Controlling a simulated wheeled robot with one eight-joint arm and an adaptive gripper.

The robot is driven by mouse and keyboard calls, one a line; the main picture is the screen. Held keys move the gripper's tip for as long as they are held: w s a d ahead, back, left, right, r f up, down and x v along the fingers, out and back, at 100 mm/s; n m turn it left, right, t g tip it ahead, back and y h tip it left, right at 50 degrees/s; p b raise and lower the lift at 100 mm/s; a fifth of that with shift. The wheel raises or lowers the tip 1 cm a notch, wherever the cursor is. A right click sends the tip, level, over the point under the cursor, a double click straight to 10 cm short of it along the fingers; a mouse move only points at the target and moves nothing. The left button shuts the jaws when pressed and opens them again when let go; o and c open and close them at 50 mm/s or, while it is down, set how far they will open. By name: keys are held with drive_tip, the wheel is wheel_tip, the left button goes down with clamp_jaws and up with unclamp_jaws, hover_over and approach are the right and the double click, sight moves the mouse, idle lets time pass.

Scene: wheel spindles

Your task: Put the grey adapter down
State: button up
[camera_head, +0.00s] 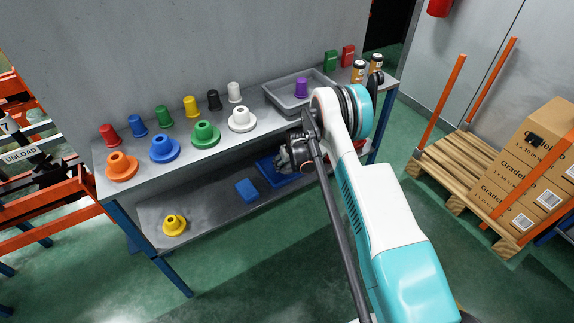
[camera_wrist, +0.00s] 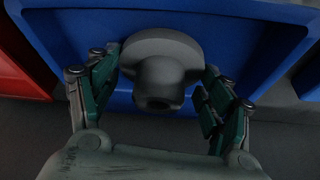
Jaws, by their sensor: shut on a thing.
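The grey adapter (camera_wrist: 165,48) shows in the wrist view as a round flange with a narrower hub facing the camera. My gripper (camera_wrist: 160,68) has its two green-padded fingers on either side of the adapter, shut on it. A blue tray (camera_wrist: 215,28) lies behind the adapter; I cannot tell whether the two touch. In the head view my gripper (camera_head: 292,156) is at the lower shelf, by the blue tray (camera_head: 265,168). The adapter cannot be made out clearly there.
The lower shelf (camera_head: 205,215) holds a yellow adapter (camera_head: 174,225) and a blue block (camera_head: 247,190). The top shelf above carries several coloured cups and flanged adapters and a grey tray (camera_head: 285,104). A red container (camera_wrist: 18,65) is beside the blue tray.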

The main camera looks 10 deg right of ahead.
drive_tip(key=shift+w+f, duration=0.35)
drive_tip(key=shift+f, duration=0.15)
drive_tip(key=shift+r, duration=0.15)
drive_tip(key=o, duration=1.6)
drive_tip(key=shift+s+r, duration=0.2)
drive_tip(key=shift+r, duration=0.35)
drive_tip(key=shift+s+d+r+p, duration=0.15)
drive_tip(key=shift+s+r+p, duration=0.65)
drive_tip(key=shift+r, duration=0.2)
drive_tip(key=s, duration=0.3)
drive_tip(key=s+d+p, duration=0.1)
drive_tip(key=s, duration=0.3)
drive_tip(key=s+p, duration=0.1)
drive_tip(key=s, duration=0.3)
drive_tip(key=shift+d+f, duration=0.15)
drive_tip(key=shift+d, duration=0.25)
